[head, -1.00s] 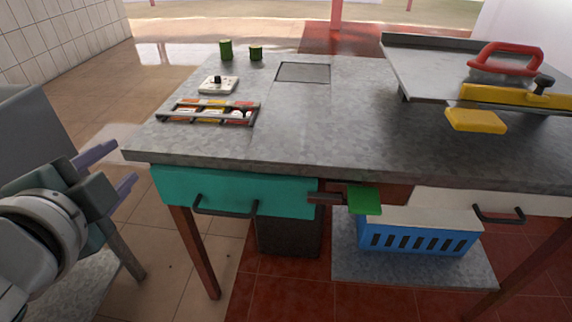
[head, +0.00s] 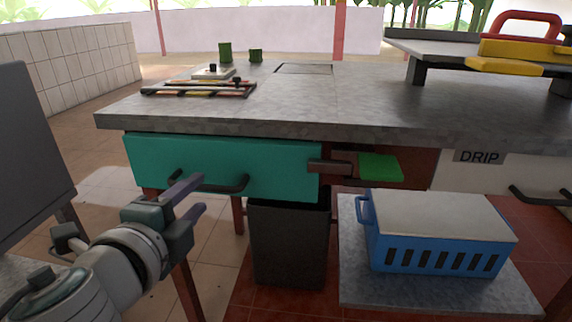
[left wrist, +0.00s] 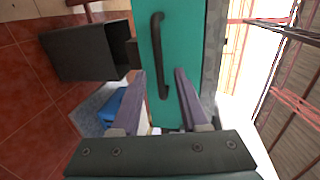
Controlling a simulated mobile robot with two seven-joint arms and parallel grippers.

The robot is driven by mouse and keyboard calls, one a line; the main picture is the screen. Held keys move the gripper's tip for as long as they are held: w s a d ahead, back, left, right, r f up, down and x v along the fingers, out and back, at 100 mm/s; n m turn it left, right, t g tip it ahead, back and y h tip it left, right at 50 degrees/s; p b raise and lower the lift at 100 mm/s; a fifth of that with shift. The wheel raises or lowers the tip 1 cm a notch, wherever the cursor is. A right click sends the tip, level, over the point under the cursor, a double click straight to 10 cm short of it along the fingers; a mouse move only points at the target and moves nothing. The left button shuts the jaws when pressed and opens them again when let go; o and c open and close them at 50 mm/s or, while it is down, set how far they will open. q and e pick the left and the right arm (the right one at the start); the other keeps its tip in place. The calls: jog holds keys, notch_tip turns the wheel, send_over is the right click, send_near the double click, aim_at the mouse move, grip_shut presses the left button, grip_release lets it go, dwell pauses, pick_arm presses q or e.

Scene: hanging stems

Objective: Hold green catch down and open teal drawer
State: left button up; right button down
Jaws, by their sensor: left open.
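The teal drawer (head: 270,168) is closed under the grey tabletop, with a dark bar handle (head: 238,185) along its front. The green catch (head: 380,167) is a flat paddle on a dark arm to the right of the drawer; the arm's dark end overlaps the drawer's right edge. My left gripper (head: 190,200) is open in front of the drawer's left part, near the handle. In the left wrist view the handle (left wrist: 160,55) runs lengthwise on the teal front (left wrist: 184,50), ahead of and between the purple fingers; they appear apart from it. My right gripper is not in view.
A dark bin (head: 290,245) stands below the drawer. A blue crate (head: 430,262) with a pale top sits on a low shelf. A white drawer (head: 468,180) labelled DRIP is at right. A grey panel (head: 30,150) stands at left. A slanted tray with yellow parts is on the table.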

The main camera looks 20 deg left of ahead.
aim_at(204, 189)
pick_arm(q)
jog(key=shift+b+x, duration=0.4)
jog(key=shift+x, duration=1.9)
jog(key=shift+c, duration=0.2)
grip_shut()
